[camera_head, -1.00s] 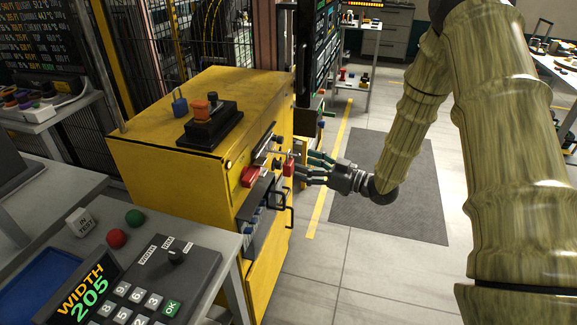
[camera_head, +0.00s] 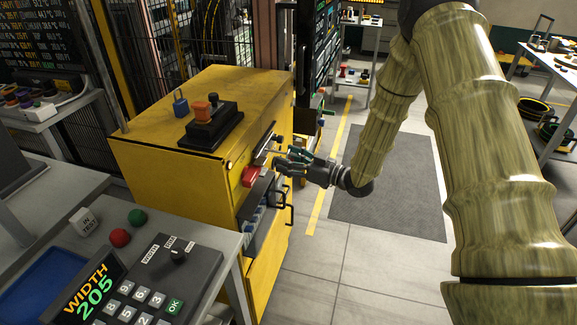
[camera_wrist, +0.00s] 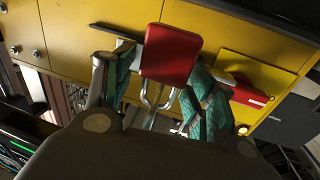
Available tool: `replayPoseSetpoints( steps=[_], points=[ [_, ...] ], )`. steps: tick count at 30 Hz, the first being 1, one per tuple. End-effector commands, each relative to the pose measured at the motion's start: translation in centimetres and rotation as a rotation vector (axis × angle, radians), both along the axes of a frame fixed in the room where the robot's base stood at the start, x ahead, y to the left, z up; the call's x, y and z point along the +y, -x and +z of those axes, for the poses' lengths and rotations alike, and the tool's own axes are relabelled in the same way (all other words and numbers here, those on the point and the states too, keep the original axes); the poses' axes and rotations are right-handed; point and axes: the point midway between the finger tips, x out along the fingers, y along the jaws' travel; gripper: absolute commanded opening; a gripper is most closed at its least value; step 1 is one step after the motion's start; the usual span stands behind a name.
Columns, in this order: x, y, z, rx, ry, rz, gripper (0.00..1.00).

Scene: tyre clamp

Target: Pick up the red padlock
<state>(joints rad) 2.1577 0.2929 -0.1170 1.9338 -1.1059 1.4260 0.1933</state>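The red padlock (camera_wrist: 168,55) shows in the wrist view, its body towards the top of the picture and its metal shackle (camera_wrist: 152,96) below it. My gripper (camera_wrist: 162,85) has its teal-padded fingers apart, one on each side of the padlock. I cannot tell whether either pad touches it. In the head view my gripper (camera_head: 283,163) is close to the front of the yellow cabinet (camera_head: 160,165), and I cannot make out the padlock there.
A red block (camera_head: 252,177) is on the cabinet's front, just left of my gripper. A black handle (camera_head: 288,215) juts out below. A blue padlock (camera_head: 180,104) and a black control box (camera_head: 211,124) are on the cabinet top.

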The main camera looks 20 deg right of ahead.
Motion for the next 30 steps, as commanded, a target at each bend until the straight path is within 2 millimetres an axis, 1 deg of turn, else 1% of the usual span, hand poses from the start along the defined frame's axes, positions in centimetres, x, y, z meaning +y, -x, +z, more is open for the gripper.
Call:
replayPoseSetpoints(
  steps=[1,5,6,8,20,23,27,28,30],
  points=[
    [0.0,0.0,0.0,0.0,0.0,0.0,0.4],
    [0.0,0.0,0.0,0.0,0.0,0.0,0.17],
    [0.0,0.0,0.0,0.0,0.0,0.0,0.09],
    [0.0,0.0,0.0,0.0,0.0,0.0,0.0],
    [0.0,0.0,0.1,-0.001,0.0,0.0,0.0],
    [0.0,0.0,0.5,-0.002,-0.001,0.0,0.0],
    [0.0,0.0,1.5,-0.004,0.001,0.0,0.0],
    [-0.4,0.2,1.5,-0.002,0.001,-0.002,0.0],
    [-1.5,1.4,1.4,-0.001,-0.001,-0.003,0.0]
  ],
)
